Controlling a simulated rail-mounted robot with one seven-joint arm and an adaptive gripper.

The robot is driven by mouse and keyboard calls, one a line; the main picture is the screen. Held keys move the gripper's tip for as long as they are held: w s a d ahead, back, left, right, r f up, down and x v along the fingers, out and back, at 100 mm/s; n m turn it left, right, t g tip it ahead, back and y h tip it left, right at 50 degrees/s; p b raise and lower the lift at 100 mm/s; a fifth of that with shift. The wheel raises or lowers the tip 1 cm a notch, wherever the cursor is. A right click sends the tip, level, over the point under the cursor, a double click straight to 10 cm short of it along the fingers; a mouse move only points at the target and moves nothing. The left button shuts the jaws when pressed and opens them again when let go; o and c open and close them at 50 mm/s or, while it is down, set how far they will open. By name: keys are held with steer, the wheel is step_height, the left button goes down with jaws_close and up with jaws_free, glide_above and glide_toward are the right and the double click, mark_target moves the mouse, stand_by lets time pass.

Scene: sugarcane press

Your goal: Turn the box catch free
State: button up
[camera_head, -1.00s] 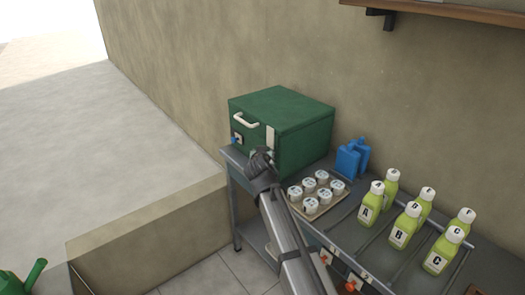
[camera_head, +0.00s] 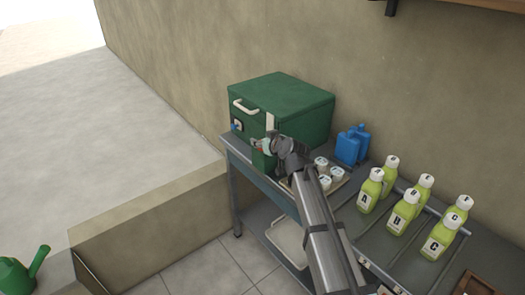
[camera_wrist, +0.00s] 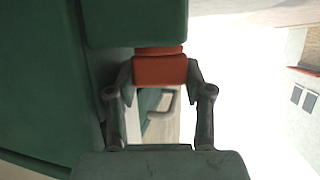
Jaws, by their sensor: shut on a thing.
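The green box (camera_head: 283,100) stands at the far left end of the metal table, with a white handle (camera_head: 244,106) on its front and a pale strip at its front corner. My gripper (camera_head: 268,144) is at the box's front right corner. In the wrist view my gripper (camera_wrist: 160,76) has its two fingers on either side of an orange-red block, which looks like the box catch (camera_wrist: 160,70). It is shut on this block. Green surfaces of the box (camera_wrist: 40,80) fill the left of that view. The catch's mounting is mostly hidden.
White-lidded cups (camera_head: 323,181) stand on a tray close to my arm, partly hidden by it. Blue containers (camera_head: 350,146) are right of the box. Several green bottles (camera_head: 403,210) stand farther right. The grey table (camera_head: 240,150) has free floor at its front left.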

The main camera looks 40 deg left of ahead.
steer(key=b, duration=0.1)
steer(key=n+g+b, duration=0.1)
steer(key=b, duration=0.1)
steer(key=shift+w+f+y, duration=0.25)
steer(key=shift+y, duration=0.15)
steer(key=shift+s+r+n+g+b, duration=0.2)
steer(key=shift+n+g+b, duration=0.4)
steer(key=shift+b, duration=0.35)
steer(key=shift+a+r, duration=0.1)
steer(key=shift+r, duration=0.1)
steer(key=o, duration=1.2)
steer(key=shift+c, duration=0.2)
steer(key=shift+r+p, duration=0.25)
steer(key=shift+p, duration=0.75)
steer(key=shift+m+t+p, duration=0.4)
steer(key=shift+p, duration=0.15)
steer(key=m+t+p, duration=0.1)
steer(key=p, duration=0.3)
steer(key=m+t+h+p, duration=0.1)
steer(key=p, duration=0.2)
steer(key=shift+w+d+f+m+t+p, duration=0.1)
steer(key=shift+d+f+m+t+p, duration=0.05)
steer(key=shift+d+m+t+p, duration=0.2)
